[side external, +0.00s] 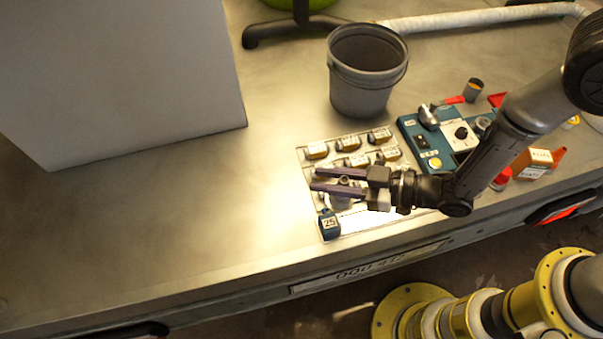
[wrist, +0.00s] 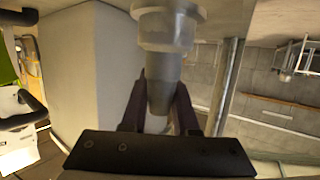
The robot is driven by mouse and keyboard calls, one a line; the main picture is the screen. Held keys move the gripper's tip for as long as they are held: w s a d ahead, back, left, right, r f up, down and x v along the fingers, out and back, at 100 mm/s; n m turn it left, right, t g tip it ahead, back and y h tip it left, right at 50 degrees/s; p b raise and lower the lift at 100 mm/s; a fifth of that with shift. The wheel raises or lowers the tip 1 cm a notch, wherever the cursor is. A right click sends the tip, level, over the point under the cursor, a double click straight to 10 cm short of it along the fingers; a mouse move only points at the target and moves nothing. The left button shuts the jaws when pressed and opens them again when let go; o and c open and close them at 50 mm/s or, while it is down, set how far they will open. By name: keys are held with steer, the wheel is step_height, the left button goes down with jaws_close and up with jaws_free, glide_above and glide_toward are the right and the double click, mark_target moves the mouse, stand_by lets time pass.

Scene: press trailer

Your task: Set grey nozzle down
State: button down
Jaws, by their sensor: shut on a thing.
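My gripper (side external: 312,180) is at the right part of the metal bench in the side view, over a pale sheet with several small labelled pieces. Its two dark fingers point left. It is shut on the grey nozzle (side external: 344,180), of which a small part shows between the fingers. In the wrist view the nozzle (wrist: 168,30) stands large between the fingers (wrist: 160,110), with a wide collar and a narrower body. The side view does not show clearly whether the nozzle touches the sheet.
A grey bucket (side external: 365,95) stands behind the sheet (side external: 308,158). A blue device (side external: 415,128) with knobs is to the right. A blue block marked 25 (side external: 329,226) sits at the sheet's front left corner. A large grey box (side external: 120,80) is at the left. The bench between is clear.

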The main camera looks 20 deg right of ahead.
mark_target(346, 181)
steer(key=v, duration=0.3)
steer(key=shift+s+r, duration=0.25)
steer(key=shift+r, duration=0.05)
steer(key=shift+d, duration=0.1)
steer(key=w+d+m+t+h, duration=0.4)
steer(key=w+d+m, duration=0.1)
steer(key=w+d, duration=1.15)
steer(key=w+d+m+t+h, duration=0.1)
steer(key=w+d+m+h, duration=0.2)
steer(key=d, duration=0.9)
steer(key=w+d+m+t+h, duration=0.15)
steer(key=w+d, duration=0.45)
steer(key=d, duration=0.6)
steer(key=shift+n+h, duration=0.25)
steer(key=shift+h, duration=0.2)
steer(key=w+f, duration=0.3)
steer(key=w, duration=0.1)
steer(key=w+d+f, duration=0.1)
steer(key=w+f, duration=0.2)
steer(key=w, duration=0.1)
steer(key=w+d+f, duration=0.1)
steer(key=w+f, duration=0.2)
steer(key=w, duration=0.2)
steer(key=shift+f, duration=1.8)
